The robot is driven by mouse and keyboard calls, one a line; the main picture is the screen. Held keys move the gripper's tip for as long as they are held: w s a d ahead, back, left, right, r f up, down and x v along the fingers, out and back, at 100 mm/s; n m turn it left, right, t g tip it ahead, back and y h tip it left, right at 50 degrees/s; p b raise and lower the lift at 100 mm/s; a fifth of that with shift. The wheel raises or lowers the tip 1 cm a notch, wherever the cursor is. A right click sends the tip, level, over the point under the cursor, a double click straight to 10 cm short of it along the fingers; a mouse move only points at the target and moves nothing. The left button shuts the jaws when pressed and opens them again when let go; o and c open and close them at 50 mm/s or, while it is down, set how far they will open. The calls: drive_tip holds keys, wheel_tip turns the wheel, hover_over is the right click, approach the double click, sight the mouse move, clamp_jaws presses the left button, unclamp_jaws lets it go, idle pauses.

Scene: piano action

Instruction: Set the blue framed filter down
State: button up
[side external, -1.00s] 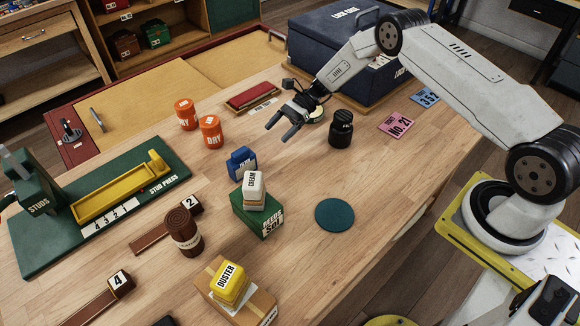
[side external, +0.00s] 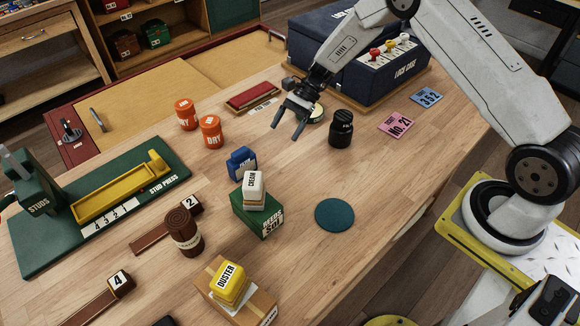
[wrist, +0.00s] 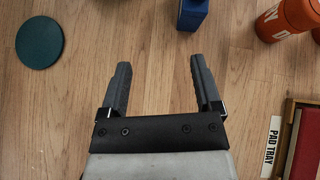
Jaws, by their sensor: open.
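The blue framed filter (side external: 241,164) stands on the wooden table behind the green box, apart from my gripper. Part of it shows at the top edge of the wrist view (wrist: 192,14). My gripper (side external: 287,132) is open and empty, above the table to the right of the filter in the side view. In the wrist view my two fingers (wrist: 158,80) are spread, with only bare table between them.
A green box (side external: 257,213) with a cream block on it stands close in front of the filter. Orange canisters (side external: 210,132), a black jar (side external: 341,129) and a teal disc (side external: 334,214) stand or lie around. Bare table lies between the filter and the jar.

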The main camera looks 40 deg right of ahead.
drive_tip(key=s+d+r+n+t+h, duration=0.1)
drive_tip(key=s+r+n+h, duration=0.4)
drive_tip(key=s, duration=0.5)
drive_tip(key=s+d+r+n+t+h, duration=0.2)
drive_tip(key=s+r+n+h, duration=0.3)
drive_tip(key=s+n, duration=0.5)
wheel_tip(320, 180, up, 2)
drive_tip(key=shift+s+r+t, duration=0.1)
drive_tip(key=shift+s+t, duration=0.2)
drive_tip(key=shift+s, duration=0.45)
